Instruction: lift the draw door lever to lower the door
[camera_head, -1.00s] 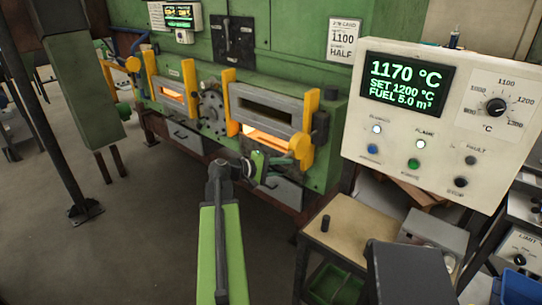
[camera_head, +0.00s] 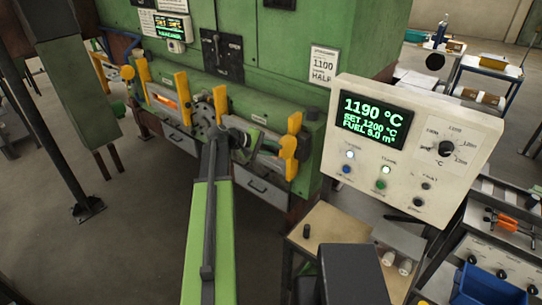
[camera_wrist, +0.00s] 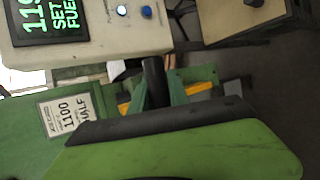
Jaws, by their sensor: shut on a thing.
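The draw door lever (camera_head: 289,146) shows as a yellow-orange end at the right side of the furnace front. My gripper (camera_head: 270,147) reaches across the right door and is shut at the lever; my arm and gripper hide most of that door and the exact contact. In the wrist view my gripper (camera_wrist: 157,88) shows as green jaws on either side of a dark round bar, with yellow parts beyond.
The control panel (camera_head: 413,145) stands close on the right and reads 1190 °C. A small table (camera_head: 325,228) stands below it. The left furnace opening (camera_head: 163,100) glows orange. A green post (camera_head: 75,80) stands at the left; the floor between is clear.

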